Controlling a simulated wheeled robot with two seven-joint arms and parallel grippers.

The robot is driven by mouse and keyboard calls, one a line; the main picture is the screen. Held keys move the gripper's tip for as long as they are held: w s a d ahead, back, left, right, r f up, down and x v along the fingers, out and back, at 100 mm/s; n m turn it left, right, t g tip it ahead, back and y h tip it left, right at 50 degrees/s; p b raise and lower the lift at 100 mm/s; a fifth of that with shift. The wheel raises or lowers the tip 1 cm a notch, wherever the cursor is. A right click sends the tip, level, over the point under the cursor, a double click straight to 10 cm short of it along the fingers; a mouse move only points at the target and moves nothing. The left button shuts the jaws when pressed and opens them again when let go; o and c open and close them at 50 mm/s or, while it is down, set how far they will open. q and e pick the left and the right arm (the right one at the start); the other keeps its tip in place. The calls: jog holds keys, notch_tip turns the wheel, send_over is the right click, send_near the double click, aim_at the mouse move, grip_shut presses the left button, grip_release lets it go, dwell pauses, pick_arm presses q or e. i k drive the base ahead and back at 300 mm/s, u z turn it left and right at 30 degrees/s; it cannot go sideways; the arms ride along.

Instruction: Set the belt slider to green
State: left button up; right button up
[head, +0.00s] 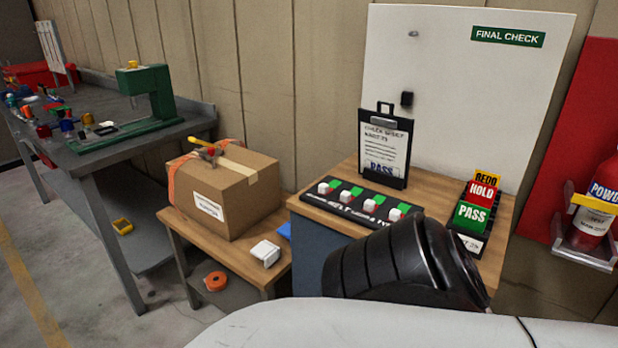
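A black slider panel (310,197) lies on the wooden top of the right-hand stand. Small white lettering runs along the panel's front edge, too small to read surely, so I cannot tell which slider is the belt one. The rightmost knob (394,214) is close to a black ribbed part that looks like my arm and hides part of the stand. Neither of my grippers is in view.
A clipboard (385,147) reading PASS stands behind the panel. A holder with REDO, HOLD and PASS cards (472,215) stands right of it. A cardboard box (225,190) sits on a lower table at left. A fire extinguisher (598,205) is at far right.

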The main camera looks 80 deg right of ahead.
aim_at(345, 196)
jog(key=k, duration=0.55)
jog(key=z, duration=0.8)
